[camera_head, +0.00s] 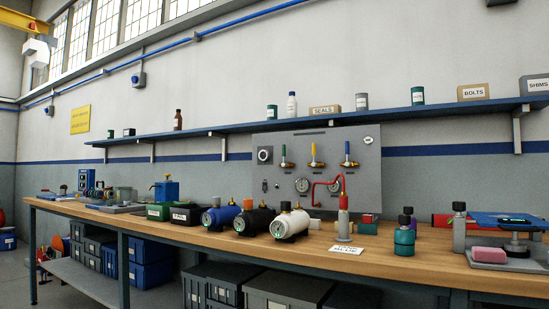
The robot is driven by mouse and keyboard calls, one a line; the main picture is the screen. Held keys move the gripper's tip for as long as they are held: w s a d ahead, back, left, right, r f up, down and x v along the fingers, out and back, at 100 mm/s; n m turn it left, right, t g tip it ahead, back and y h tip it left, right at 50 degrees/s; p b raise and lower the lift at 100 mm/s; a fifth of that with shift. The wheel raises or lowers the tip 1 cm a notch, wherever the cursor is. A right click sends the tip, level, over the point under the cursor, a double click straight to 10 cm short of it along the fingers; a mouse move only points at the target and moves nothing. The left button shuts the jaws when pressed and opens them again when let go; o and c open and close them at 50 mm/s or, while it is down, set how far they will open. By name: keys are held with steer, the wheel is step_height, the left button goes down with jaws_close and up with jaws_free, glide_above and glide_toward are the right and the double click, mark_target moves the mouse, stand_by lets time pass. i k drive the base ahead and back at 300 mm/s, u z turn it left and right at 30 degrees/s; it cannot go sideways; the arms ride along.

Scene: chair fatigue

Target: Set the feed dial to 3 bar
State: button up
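A grey panel (366,194) stands against the wall behind the workbench. A round dial (265,155) with a dark knob and a pale ring sits at its upper left; it looks like the feed dial, but its markings and setting are too small to read. Two round gauges (302,185) (335,185) sit lower on the panel, and their needles cannot be read. Three valves with green (284,150), yellow (314,148) and blue (347,148) upright handles are in a row above them. A small switch (265,186) is below the dial. My gripper is not in view.
Blue (218,216), black (251,220) and white (290,223) cylinders with gauges stand on the wooden bench (400,265) before the panel. A blue shelf (400,113) with bottles and boxes hangs above. Bins fill the space below.

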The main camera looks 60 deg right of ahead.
mark_target(263, 156)
steer(key=z, duration=0.85)
steer(key=i, duration=0.8)
steer(key=z, duration=0.95)
